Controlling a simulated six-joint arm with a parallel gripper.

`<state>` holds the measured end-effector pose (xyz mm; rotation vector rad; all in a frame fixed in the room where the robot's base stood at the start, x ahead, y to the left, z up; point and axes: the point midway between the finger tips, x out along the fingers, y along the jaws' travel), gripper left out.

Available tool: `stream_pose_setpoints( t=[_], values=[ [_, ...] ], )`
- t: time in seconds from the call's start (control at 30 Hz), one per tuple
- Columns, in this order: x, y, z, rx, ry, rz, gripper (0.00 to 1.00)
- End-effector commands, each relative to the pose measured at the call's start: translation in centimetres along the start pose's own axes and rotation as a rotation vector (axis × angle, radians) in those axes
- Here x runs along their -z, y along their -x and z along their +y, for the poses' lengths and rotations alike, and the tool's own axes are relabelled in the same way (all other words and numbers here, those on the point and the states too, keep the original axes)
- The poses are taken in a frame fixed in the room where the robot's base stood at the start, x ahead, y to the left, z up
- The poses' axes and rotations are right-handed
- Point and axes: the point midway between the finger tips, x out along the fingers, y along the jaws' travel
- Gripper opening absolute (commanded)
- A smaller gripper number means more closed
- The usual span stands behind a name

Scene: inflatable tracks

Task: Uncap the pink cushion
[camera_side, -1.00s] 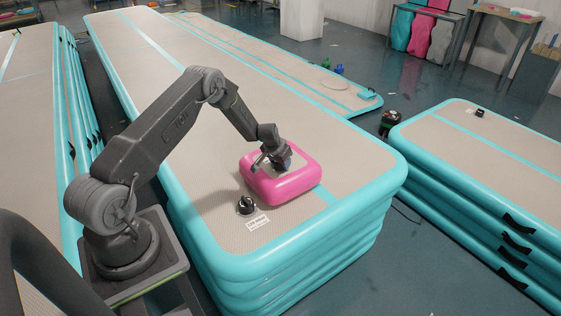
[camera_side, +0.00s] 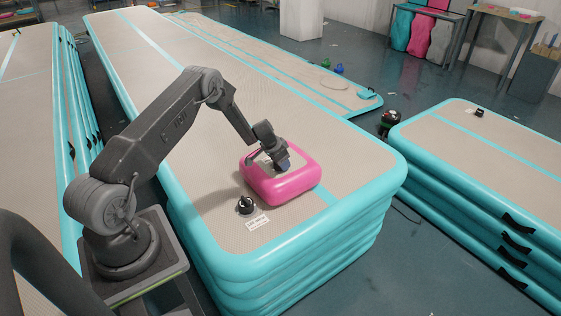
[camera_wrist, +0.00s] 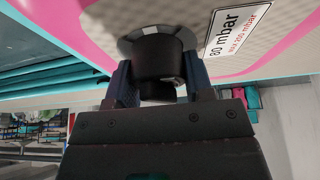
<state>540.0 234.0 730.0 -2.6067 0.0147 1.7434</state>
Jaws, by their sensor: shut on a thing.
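The pink cushion (camera_side: 284,187) with a beige top lies on the stack of teal-edged inflatable tracks (camera_side: 262,235). My gripper (camera_side: 281,166) is over the cushion's top. In the wrist view my gripper (camera_wrist: 158,88) has its two blue-grey fingers on either side of a black valve cap (camera_wrist: 152,58) and is shut on it. The cap sits at a round grey valve ring on the cushion (camera_wrist: 75,22). In the side view my gripper hides the cap. I cannot tell whether the cap is loosened.
A black valve (camera_side: 246,205) and a white label (camera_side: 257,222) are on the track in front of the cushion. Another track stack (camera_side: 495,165) stands at the right. The track behind the cushion is clear.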

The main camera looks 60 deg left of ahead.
Motion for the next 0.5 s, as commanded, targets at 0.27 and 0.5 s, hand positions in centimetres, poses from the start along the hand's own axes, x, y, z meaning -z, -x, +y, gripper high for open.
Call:
stream_pose_setpoints(
  t=[0.27,0.5],
  values=[
    [-0.01,-0.01,0.07,-0.112,-0.268,0.001,0.25],
    [-0.03,-0.01,0.13,-0.117,-0.283,0.000,0.25]
  ],
)
